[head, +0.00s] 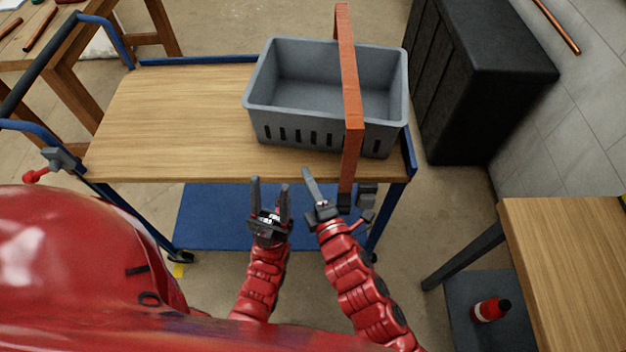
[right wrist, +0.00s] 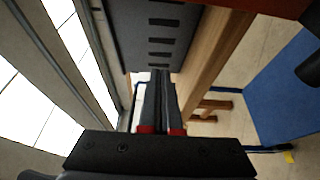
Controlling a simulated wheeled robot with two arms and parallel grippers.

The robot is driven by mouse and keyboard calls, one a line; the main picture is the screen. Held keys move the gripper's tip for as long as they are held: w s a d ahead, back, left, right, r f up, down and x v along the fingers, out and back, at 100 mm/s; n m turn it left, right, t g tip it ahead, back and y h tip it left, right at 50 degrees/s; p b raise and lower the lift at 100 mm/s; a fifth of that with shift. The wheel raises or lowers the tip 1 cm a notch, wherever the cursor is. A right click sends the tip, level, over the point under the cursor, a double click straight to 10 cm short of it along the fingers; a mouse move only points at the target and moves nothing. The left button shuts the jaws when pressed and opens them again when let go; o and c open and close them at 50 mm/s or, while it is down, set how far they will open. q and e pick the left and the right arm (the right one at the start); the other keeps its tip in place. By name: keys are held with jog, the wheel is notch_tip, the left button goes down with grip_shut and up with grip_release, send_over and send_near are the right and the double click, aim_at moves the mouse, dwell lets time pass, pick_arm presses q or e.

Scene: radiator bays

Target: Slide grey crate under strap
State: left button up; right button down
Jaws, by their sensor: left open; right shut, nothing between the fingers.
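The grey crate (head: 290,118) stands upright and empty on the right part of the cart's wooden top (head: 165,110). The orange strap (head: 348,75) runs over the crate right of its middle and down past the cart's front edge, with the larger part of the crate left of it. My left gripper (head: 270,190) is open and empty in front of the cart, below the crate. My right gripper (head: 310,180) is shut and empty beside it, just left of the strap's lower end. In the right wrist view, the shut fingers (right wrist: 158,105) point toward the slotted crate wall (right wrist: 162,40).
A black cabinet (head: 470,75) stands close to the cart's right end. A wooden table (head: 570,260) is at the right front, with a red bottle (head: 490,309) on a lower shelf. The cart's blue lower shelf (head: 210,215) shows below. The top's left part is clear.

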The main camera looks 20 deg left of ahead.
aim_at(309, 137)
jog(key=x, duration=0.2)
jog(key=p+x, duration=0.1)
jog(key=x, duration=0.2)
jog(key=shift+w+a+r, duration=0.2)
jog(key=w+p, duration=0.1)
jog(key=w, duration=0.2)
jog(key=shift+w+d+f, duration=0.1)
jog(key=shift+w+d, duration=0.05)
jog(key=shift+d, duration=0.05)
jog(key=shift+w, duration=0.35)
jog(key=shift+w+d+f, duration=0.1)
jog(key=shift+w+d, duration=0.1)
jog(key=shift+w, duration=1.15)
jog(key=shift+s, duration=0.1)
